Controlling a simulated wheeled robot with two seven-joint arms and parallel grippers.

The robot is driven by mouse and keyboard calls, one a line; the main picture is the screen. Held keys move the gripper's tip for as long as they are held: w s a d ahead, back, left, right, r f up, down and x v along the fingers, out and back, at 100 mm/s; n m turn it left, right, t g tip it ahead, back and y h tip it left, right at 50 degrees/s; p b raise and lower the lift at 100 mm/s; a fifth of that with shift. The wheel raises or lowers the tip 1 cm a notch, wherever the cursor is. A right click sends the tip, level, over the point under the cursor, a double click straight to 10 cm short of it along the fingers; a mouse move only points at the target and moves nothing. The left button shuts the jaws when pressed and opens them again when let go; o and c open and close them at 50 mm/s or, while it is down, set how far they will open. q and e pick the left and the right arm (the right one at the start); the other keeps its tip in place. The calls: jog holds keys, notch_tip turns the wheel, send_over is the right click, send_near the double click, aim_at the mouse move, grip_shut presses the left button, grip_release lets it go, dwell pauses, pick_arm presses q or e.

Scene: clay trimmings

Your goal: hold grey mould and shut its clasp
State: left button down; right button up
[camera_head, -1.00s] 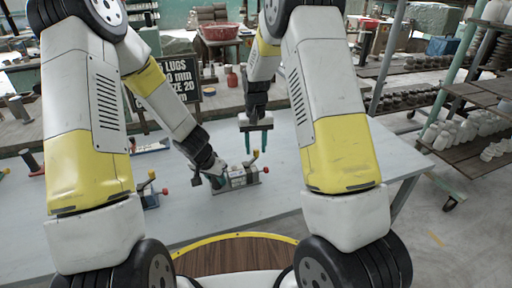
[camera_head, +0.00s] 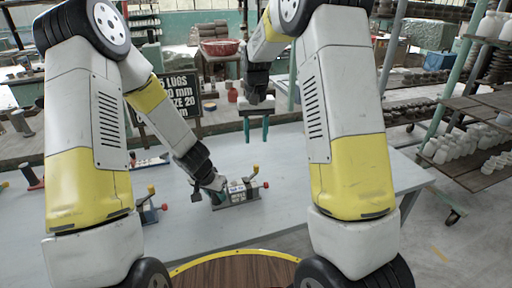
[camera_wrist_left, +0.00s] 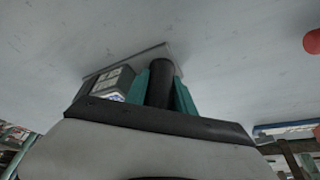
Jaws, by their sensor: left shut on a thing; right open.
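The grey mould (camera_head: 236,193) sits on the grey table, with a pale label on its side, a yellow-tipped lever at its top right and a red knob at its right end. My left gripper (camera_head: 217,185) is shut on the mould's left end; the left wrist view shows its teal fingers (camera_wrist_left: 163,88) around a dark upright post, with the mould's labelled block (camera_wrist_left: 112,82) beside it. My right gripper (camera_head: 256,127) is open and empty, pointing down above and behind the mould, apart from it. The clasp's exact state is too small to tell.
Another device with a yellow tip and red knob (camera_head: 150,208) stands to the left, partly behind my arm. A red-handled object (camera_head: 32,178) is at the far left. A black sign (camera_head: 172,104) stands behind. The table (camera_head: 330,170) is clear on the right.

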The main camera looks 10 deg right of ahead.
jog(key=shift+r, duration=0.4)
pick_arm(q)
jog(key=c, duration=1)
grip_release()
